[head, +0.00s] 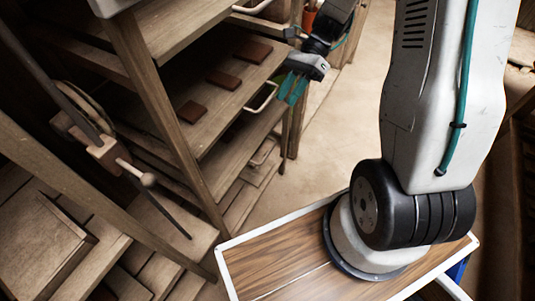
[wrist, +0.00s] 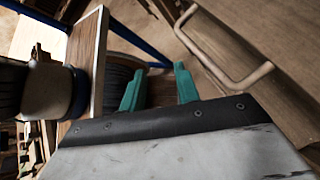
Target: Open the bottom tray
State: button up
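The wooden rack of trays stands left of centre in the head view, with pale bar handles at several levels. The lowest handle that I can make out (head: 263,152) is on a low tray front, partly in shadow. Another handle (head: 264,97) sits higher. My gripper (head: 293,88) has teal fingers and hangs just right of the higher handle, pointing down. In the wrist view the fingers (wrist: 158,88) are apart with nothing held between them. A pale handle (wrist: 230,82) on a wooden front lies to their right, apart from them; I cannot tell which tray it belongs to.
Several dark brown tiles (head: 223,79) lie on a shelf of the rack. A wooden post (head: 155,95) stands at the rack's near corner. A lever with a round knob (head: 148,180) is at the left. The floor (head: 335,135) right of the rack is clear.

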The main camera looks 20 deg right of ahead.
notch_tip(320, 180, down, 14)
jog(key=w+d+m+t+y, duration=0.15)
jog(key=m+y, duration=0.25)
jog(key=m, duration=0.4)
jog(key=m+t+y, duration=0.3)
jog(key=m+t, duration=0.2)
jog(key=m, duration=0.8)
send_near(268, 153)
jog(key=a, duration=0.5)
jog(key=a+f, duration=0.1)
jog(key=a, duration=0.1)
jog(key=w+a, duration=0.1)
jog(key=a, duration=0.2)
jog(key=shift+f, duration=0.4)
grip_shut()
